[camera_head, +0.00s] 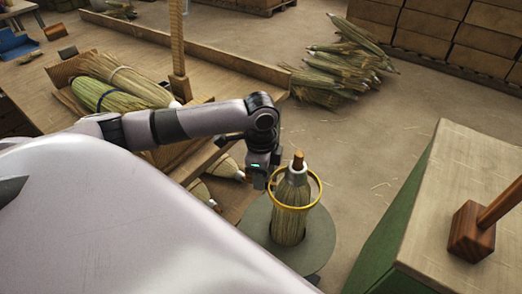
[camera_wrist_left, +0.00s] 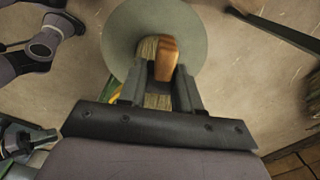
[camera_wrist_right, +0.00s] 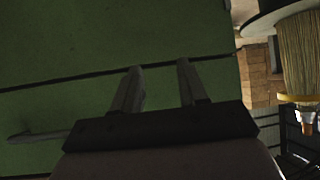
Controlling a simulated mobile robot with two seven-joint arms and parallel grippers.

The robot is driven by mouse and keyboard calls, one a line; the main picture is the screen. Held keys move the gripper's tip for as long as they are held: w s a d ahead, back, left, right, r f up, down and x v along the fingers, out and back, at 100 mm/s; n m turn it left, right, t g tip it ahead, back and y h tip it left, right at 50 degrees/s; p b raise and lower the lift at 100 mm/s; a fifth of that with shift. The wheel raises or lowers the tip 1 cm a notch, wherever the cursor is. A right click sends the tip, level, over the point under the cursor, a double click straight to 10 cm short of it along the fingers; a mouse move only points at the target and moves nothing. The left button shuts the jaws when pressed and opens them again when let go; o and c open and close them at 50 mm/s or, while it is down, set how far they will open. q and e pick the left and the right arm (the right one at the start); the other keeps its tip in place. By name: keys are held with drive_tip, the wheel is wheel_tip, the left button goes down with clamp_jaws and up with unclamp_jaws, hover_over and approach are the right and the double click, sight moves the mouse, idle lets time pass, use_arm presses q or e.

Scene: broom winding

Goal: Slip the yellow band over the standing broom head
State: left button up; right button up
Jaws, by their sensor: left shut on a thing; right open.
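The broom head (camera_head: 288,226) stands upright on a round grey-green plate (camera_head: 318,247), its white collar and wooden tip (camera_head: 298,160) at the top. The yellow band (camera_head: 294,209) encircles its upper part near the collar, with a gap at the sides. My left gripper (camera_head: 262,178) is shut on the band's left side, just left of the collar. In the left wrist view, the wooden tip (camera_wrist_left: 167,55) shows between its fingers (camera_wrist_left: 160,88). My right gripper (camera_wrist_right: 158,82) is open and empty, facing a green surface. The broom head (camera_wrist_right: 300,52) and band (camera_wrist_right: 297,98) appear upside down at that view's right.
A green-sided bench (camera_head: 450,190) with a wooden block and rod (camera_head: 474,230) stands at the right. A wooden table (camera_head: 215,125) at the left holds more broom heads (camera_head: 115,80). A broom pile (camera_head: 342,65) lies on the floor behind. Floor between is open.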

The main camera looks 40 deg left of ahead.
use_arm(q)
drive_tip(key=shift+f+b, duration=2.95)
drive_tip(key=shift+f, duration=4.6)
wheel_tip(320, 180, down, 2)
drive_tip(key=shift+b, duration=0.5)
drive_tip(key=shift+f+b, duration=0.6)
drive_tip(key=shift+f, duration=0.75)
drive_tip(key=o, duration=1.1)
drive_tip(key=shift+o, duration=0.2)
